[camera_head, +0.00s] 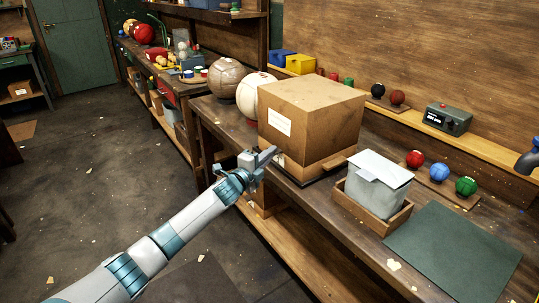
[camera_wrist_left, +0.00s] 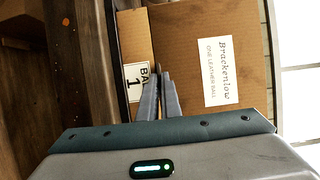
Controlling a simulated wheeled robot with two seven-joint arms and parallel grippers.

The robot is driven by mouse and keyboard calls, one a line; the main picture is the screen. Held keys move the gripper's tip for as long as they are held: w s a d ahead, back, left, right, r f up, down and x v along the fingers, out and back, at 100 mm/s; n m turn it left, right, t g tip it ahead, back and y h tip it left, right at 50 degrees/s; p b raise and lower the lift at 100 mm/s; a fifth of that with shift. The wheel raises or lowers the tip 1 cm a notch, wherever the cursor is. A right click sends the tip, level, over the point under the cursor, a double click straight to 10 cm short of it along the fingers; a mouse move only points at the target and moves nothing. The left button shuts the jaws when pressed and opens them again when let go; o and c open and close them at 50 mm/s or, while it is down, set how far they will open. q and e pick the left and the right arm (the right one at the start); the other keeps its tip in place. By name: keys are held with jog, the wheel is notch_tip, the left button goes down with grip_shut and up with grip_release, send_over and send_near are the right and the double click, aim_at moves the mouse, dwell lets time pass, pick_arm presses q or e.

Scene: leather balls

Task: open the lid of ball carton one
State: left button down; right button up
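The ball carton is a large brown cardboard box on the workbench in the head view, with a deep lid (camera_head: 312,105) over a lower base (camera_head: 310,170). In the left wrist view the lid (camera_wrist_left: 190,35) bears a white "Brackenlow, one leather ball" label, and the base (camera_wrist_left: 133,45) beside it bears a "BALL 1" label. The lid sits down on the base. My left gripper (camera_head: 268,157) is at the carton's lower left side, by the seam. Its fingers (camera_wrist_left: 161,72) look nearly together; whether they pinch the lid's edge is unclear. My right gripper is not in view.
Right of the carton stands a wooden tray (camera_head: 372,211) with a grey-white packet (camera_head: 378,180). A dark green mat (camera_head: 450,255) lies beyond it. Two leather balls, one brown (camera_head: 226,78) and one cream (camera_head: 254,92), sit left of the carton. Small coloured balls (camera_head: 438,172) stand at right.

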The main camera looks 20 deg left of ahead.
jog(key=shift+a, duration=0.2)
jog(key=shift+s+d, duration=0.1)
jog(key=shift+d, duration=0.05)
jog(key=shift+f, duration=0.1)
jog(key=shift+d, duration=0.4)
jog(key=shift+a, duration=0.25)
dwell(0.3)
